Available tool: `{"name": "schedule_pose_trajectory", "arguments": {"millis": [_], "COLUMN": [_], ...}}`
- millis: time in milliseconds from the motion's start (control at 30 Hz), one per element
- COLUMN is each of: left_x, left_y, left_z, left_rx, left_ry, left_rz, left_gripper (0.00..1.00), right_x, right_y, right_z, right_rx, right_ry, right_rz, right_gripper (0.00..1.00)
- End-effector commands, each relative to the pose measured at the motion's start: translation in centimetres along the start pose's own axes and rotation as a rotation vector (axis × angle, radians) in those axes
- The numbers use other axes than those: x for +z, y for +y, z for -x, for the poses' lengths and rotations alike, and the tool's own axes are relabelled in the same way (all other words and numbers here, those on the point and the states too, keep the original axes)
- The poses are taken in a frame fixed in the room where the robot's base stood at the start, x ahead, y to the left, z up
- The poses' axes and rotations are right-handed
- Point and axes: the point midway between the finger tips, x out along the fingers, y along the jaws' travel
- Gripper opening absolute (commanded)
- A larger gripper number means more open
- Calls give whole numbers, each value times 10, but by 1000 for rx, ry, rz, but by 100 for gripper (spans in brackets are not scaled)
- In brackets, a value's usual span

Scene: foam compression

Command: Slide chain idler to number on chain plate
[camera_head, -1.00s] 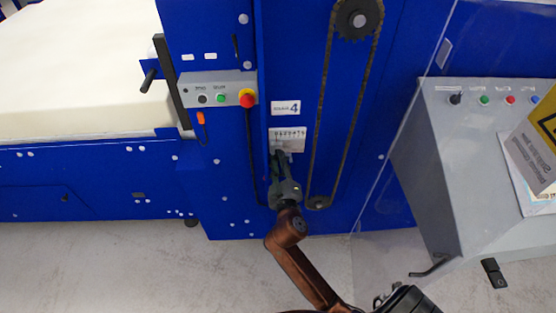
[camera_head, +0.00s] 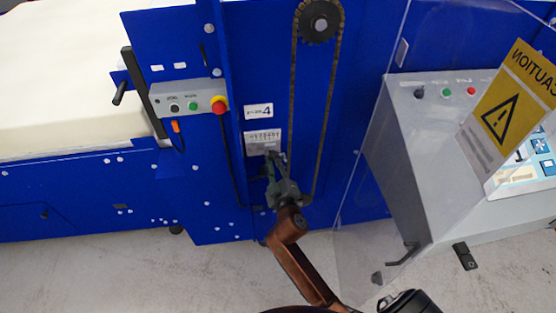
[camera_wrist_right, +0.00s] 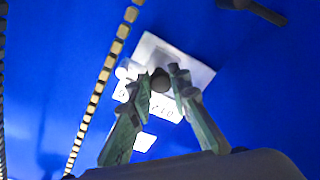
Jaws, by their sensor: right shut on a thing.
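The chain plate (camera_head: 250,146) is a small white plate with a row of numbers on the blue machine front. A label with the number 4 (camera_head: 258,111) sits just above it. My right gripper (camera_head: 274,156) is at the lower right part of the plate, with its fingers shut. In the right wrist view my right gripper (camera_wrist_right: 167,78) has its fingers around a dark round knob, the chain idler (camera_wrist_right: 160,84), in front of the white plate (camera_wrist_right: 194,68). The fingers hide part of the numbers. My left gripper is not in view.
The chain (camera_head: 328,110) loops right of the plate from a toothed sprocket (camera_head: 320,20); its lower end is hidden behind my gripper. A button box with a red stop button (camera_head: 219,105) is at the left. A clear panel with a caution sign (camera_head: 508,110) and a grey console (camera_head: 400,190) stand right.

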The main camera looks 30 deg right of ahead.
Motion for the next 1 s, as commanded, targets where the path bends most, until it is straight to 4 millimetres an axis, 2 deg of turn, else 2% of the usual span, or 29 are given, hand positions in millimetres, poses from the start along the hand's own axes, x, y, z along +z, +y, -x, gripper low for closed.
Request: {"name": "schedule_pose_trajectory", "arguments": {"millis": [133,167,267,433,600,1000], "left_x": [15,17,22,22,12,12], "left_y": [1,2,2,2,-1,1], "left_z": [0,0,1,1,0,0], "left_rx": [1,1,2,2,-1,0], "left_ry": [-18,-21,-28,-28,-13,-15], "left_rz": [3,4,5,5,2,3], "left_gripper": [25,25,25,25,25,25], "right_x": [-1,-1,0,1,1,2], "right_y": [-1,-1,-1,0,0,0], "right_z": [0,0,0,0,6,64], "right_rx": [-2,-2,-1,1,0,-1], "right_ry": [3,3,2,0,0,-1], "right_rz": [0,0,0,0,-1,-2], "right_gripper": [0,19,26,26,26,26]}}
